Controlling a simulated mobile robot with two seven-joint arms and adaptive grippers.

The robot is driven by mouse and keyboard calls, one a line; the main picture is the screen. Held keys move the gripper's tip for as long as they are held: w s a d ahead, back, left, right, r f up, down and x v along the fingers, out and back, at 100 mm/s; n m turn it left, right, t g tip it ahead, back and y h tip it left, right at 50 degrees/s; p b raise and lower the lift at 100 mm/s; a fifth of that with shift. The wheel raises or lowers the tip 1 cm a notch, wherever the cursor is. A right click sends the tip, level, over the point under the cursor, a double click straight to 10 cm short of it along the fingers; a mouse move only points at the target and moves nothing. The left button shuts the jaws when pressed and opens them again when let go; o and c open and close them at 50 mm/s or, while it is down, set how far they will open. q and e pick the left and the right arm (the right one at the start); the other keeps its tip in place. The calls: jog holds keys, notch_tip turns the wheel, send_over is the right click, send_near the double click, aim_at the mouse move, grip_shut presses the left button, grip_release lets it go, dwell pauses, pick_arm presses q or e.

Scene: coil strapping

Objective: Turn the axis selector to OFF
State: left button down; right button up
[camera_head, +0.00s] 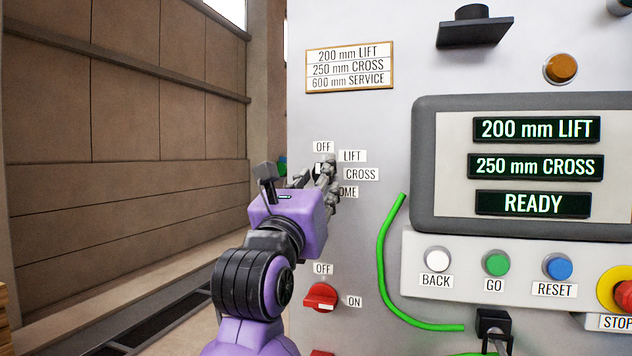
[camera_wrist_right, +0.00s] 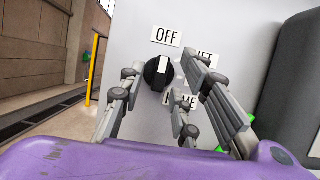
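The axis selector (camera_wrist_right: 154,75) is a round black knob with a white pointer mark on the grey panel. In the right wrist view its mark points up toward the OFF label (camera_wrist_right: 166,36). The LIFT label is partly hidden by a finger, and the HOME label (camera_wrist_right: 182,100) is partly covered too. My right gripper (camera_wrist_right: 163,82) is open in front of the selector, its fingers apart with the knob seen between them, nearer the left finger. I cannot tell whether they touch it. In the head view my right gripper (camera_head: 322,180) hides most of the knob. My left gripper is not in view.
A red OFF/ON switch (camera_head: 321,297) sits below the selector. To the right are a display (camera_head: 533,166), white, green and blue buttons (camera_head: 497,263), a red stop button and a green cable (camera_head: 385,260). A black ledge (camera_head: 475,28) juts out above.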

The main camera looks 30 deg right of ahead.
jog(key=shift+a, duration=0.1)
jog(key=v, duration=1.2)
